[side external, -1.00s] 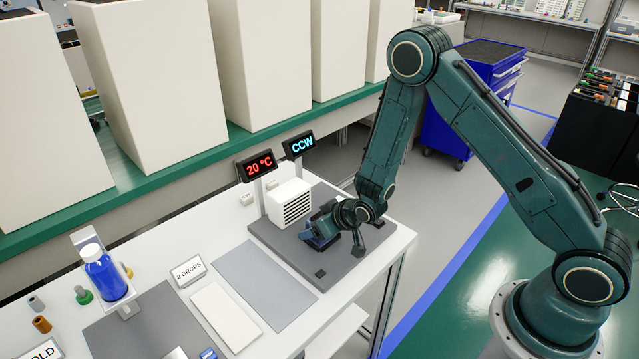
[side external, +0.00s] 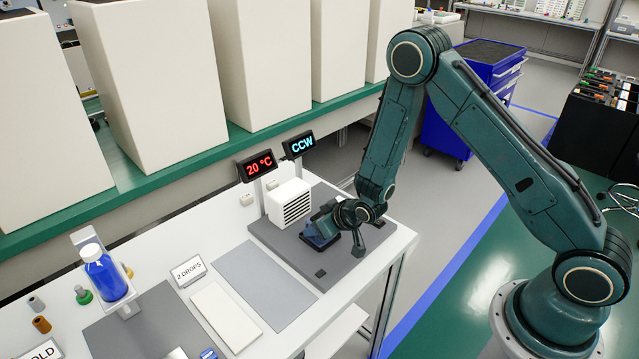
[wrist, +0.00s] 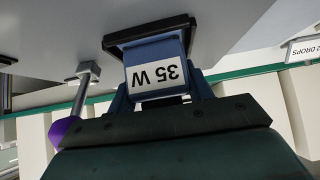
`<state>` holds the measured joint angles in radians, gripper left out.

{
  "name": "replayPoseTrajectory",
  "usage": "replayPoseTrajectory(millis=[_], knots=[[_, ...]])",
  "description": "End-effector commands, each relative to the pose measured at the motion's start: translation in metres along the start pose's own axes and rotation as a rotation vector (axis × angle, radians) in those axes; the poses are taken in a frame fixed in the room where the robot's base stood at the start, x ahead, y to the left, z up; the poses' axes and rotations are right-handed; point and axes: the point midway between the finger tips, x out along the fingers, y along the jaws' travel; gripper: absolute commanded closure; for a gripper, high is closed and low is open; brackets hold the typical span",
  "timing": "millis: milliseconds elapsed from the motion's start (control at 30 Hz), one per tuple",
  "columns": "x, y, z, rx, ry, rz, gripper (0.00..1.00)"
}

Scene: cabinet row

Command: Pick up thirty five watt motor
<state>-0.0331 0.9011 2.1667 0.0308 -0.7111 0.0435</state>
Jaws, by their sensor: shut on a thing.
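The thirty five watt motor (wrist: 158,62) is a blue block with a black base plate and a white "35 W" label, upside down in the wrist view. My gripper (wrist: 160,92) has a finger on each side of it and is shut on it. In the side view, the motor (side external: 318,236) shows as a small blue shape under my gripper (side external: 326,228), partly hidden by it. It is low over the dark grey mat (side external: 285,250); I cannot tell whether its base touches.
A white louvred box (side external: 290,203) stands just left of the motor, with "20 °C" (side external: 259,166) and "CCW" (side external: 299,145) displays behind. A blue bottle (side external: 105,278) and a "2 DROPS" sign (side external: 188,270) are farther left. A metal rod (wrist: 83,90) shows beside my gripper.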

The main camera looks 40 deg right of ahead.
Motion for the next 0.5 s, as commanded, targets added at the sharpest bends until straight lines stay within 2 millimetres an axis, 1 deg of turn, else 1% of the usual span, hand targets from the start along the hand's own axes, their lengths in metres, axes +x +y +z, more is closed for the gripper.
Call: replayPoseTrajectory(millis=[267,500], knots=[[-0.003,0.0,-0.004,0.0,0.005,0.0,0.89],[-0.013,0.0,-0.015,0.0,0.006,0.0,0.89]])
